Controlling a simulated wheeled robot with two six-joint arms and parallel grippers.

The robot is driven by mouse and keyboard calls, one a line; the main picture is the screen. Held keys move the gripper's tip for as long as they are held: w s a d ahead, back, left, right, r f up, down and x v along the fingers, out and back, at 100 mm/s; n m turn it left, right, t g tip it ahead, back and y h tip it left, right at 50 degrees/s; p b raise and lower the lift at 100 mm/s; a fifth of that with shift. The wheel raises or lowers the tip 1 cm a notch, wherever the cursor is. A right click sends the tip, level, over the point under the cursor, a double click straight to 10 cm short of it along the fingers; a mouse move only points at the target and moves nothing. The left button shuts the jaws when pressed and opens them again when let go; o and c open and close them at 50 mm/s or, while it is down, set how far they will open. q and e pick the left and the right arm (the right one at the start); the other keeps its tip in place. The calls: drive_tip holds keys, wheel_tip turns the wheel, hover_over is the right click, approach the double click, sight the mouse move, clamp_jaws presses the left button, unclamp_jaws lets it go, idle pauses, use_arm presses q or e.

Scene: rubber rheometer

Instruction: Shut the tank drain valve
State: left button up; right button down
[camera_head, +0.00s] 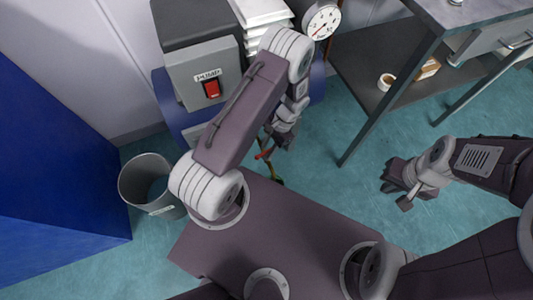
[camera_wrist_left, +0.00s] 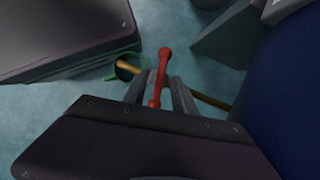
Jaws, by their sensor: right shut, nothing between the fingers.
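The red drain valve handle (camera_head: 264,155) shows low beside the blue tank stand in the head view, partly hidden by my left arm. In the left wrist view the handle (camera_wrist_left: 162,76) is a thin red bar with rounded ends, lying between the two fingers of my left gripper (camera_wrist_left: 160,82). The fingers stand apart on either side of it, with gaps visible; I cannot tell how deep it sits. In the head view my left gripper (camera_head: 281,134) is just above and right of the handle. My right gripper (camera_head: 399,179) is shut and empty, over the floor at right.
A brass-coloured pipe (camera_wrist_left: 211,101) runs behind the handle, near a green part (camera_wrist_left: 120,72). A grey pump box (camera_head: 203,70) with a red switch (camera_head: 211,88) stands behind my left arm. A bin (camera_head: 147,180) is at left. A metal table (camera_head: 437,50) is at upper right.

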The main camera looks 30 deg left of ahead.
use_arm(q)
drive_tip(key=shift+b+x, duration=0.35)
drive_tip(key=shift+x, duration=0.85)
clamp_jaws()
drive_tip(key=shift+r+m+y+p, duration=0.35)
drive_tip(key=shift+m+p, duration=0.25)
drive_tip(key=shift+p, duration=0.35)
drive_tip(key=shift+m, duration=0.4)
drive_tip(key=shift+f+t, duration=0.25)
drive_tip(key=shift+t, duration=0.05)
unclamp_jaws()
